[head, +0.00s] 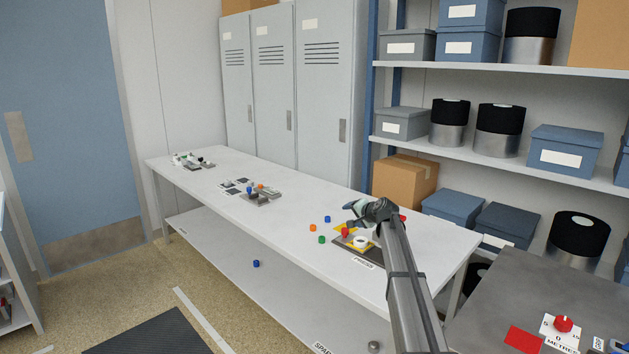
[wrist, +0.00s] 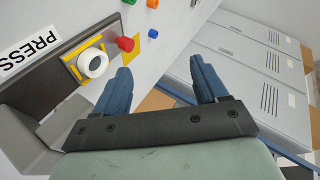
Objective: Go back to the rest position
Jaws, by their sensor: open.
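My gripper (wrist: 160,85) is open in the wrist view, with its two blue fingers apart and nothing between them. In the head view my gripper (head: 351,208) is at the end of my arm, over the right part of the white table (head: 290,225). Below it is the dark press station (head: 375,256) with a white ring-shaped part (head: 361,242) and a red piece (head: 345,232). In the wrist view the white ring (wrist: 92,63) sits in a yellow frame and the red piece (wrist: 124,44) is beside it, near the left finger.
Small pegs, orange (head: 312,228), blue (head: 327,219) and green (head: 321,240), stand left of the press. A further fixture (head: 262,195) is mid-table. Grey lockers (head: 275,90) and a shelf of boxes (head: 500,160) stand behind. A grey bench (head: 480,300) is at right.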

